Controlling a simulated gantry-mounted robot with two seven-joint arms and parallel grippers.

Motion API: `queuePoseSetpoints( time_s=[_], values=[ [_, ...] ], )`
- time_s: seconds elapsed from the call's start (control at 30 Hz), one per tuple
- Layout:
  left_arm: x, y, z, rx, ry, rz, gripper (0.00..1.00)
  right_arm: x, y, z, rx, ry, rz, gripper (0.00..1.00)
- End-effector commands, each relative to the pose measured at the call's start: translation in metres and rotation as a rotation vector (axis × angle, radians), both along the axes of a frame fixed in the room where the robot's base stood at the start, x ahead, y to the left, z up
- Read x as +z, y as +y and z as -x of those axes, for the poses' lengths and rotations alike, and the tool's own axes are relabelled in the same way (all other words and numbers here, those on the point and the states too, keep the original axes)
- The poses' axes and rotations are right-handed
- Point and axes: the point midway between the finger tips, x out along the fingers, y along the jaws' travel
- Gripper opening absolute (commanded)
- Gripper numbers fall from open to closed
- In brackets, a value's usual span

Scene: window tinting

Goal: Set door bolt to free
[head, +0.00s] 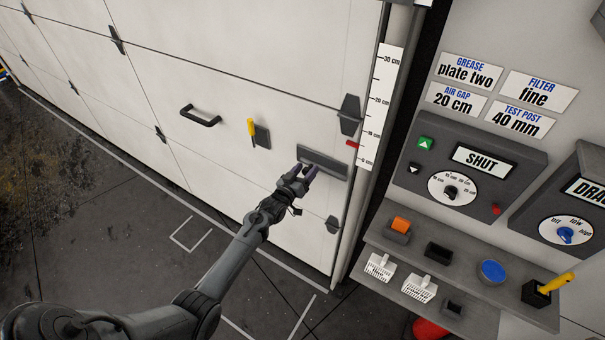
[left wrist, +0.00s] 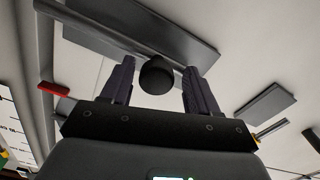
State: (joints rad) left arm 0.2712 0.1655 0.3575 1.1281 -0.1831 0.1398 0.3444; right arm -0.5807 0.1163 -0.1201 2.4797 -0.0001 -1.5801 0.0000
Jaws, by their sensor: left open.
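The door bolt (head: 335,168) is a grey plate low on the right side of the white door, with a bar along it. It also shows in the left wrist view (left wrist: 120,17), where a round black knob (left wrist: 155,76) stands out from the bar. My left gripper (head: 304,170) is at the left part of the bolt plate, fingers apart. In the left wrist view the fingers (left wrist: 158,66) are on either side of the knob, with gaps visible; whether they touch it I cannot tell. In the head view my gripper hides the knob.
A yellow lever (head: 251,127) on a grey plate and a black door handle (head: 200,118) are left of the bolt. A ruler strip (head: 381,100) with a red pointer (head: 352,144) runs up the door post. A control panel (head: 520,185) reads SHUT, above shelves with small items.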

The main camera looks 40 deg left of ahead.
Motion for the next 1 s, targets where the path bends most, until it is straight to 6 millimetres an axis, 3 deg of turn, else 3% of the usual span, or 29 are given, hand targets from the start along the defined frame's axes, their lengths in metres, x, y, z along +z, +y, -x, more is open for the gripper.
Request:
queuePoseSetpoints(
  time_s=[0.23,0.7,1.0],
  values=[
    [-0.001,-0.004,0.019,-0.001,0.002,0.001,0.6,0.004,-0.001,0.0,0.003,-0.001,0.005,0.43],
    [-0.001,-0.018,0.092,0.001,0.001,0.0,0.6,0.009,-0.002,0.0,0.004,-0.001,0.007,0.43],
    [0.001,-0.021,0.106,0.002,-0.002,0.0,0.6,0.009,-0.001,0.0,0.002,-0.002,0.004,0.43]
  ],
)
